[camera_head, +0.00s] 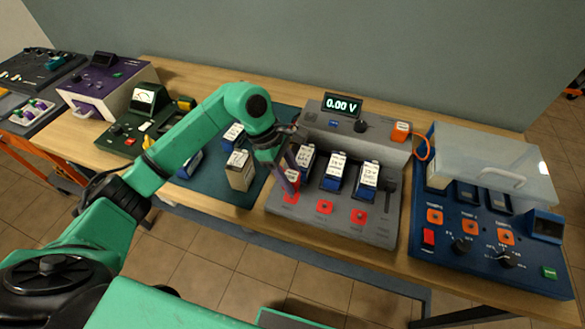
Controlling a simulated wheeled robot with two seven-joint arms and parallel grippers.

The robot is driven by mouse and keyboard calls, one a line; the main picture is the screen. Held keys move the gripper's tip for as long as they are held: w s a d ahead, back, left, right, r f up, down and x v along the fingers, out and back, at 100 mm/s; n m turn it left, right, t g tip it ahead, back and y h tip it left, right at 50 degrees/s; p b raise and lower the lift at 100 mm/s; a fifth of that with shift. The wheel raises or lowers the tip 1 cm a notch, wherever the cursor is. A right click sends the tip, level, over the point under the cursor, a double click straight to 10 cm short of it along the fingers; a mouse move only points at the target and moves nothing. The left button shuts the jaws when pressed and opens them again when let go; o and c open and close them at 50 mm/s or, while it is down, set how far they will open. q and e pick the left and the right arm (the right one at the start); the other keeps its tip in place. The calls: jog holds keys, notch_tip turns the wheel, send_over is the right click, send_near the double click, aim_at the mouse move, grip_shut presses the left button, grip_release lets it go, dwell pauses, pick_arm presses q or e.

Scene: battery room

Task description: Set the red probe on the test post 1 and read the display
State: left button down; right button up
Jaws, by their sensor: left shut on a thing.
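The grey tester (380,234) stands in the middle of the bench, with a row of red square pads along its front. Its display (342,105) is lit and reads 0.00 V. My left gripper (287,180) is over the tester's front left, pointing down, shut on the red probe (293,174). The probe is partly hidden by the fingers. It is just above the leftmost red pad (291,198); I cannot tell whether it touches. No number for test post 1 is readable. My right gripper is not in view.
White-labelled batteries, including the middle one (335,170), stand in the tester close right of my gripper. A boxed battery (240,170) stands on the dark mat to the left. An orange block (401,131) with a cable sits at the tester's back right. A blue charger (480,250) stands right.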

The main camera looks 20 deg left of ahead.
pick_arm(q)
jog(key=f+b, duration=0.1)
jog(key=f, duration=0.3)
jog(key=shift+w+b, duration=0.2)
jog(key=shift+b, duration=0.15)
jog(key=shift+f, duration=0.3)
jog(key=shift+s+r, duration=0.1)
jog(key=shift+b, duration=0.35)
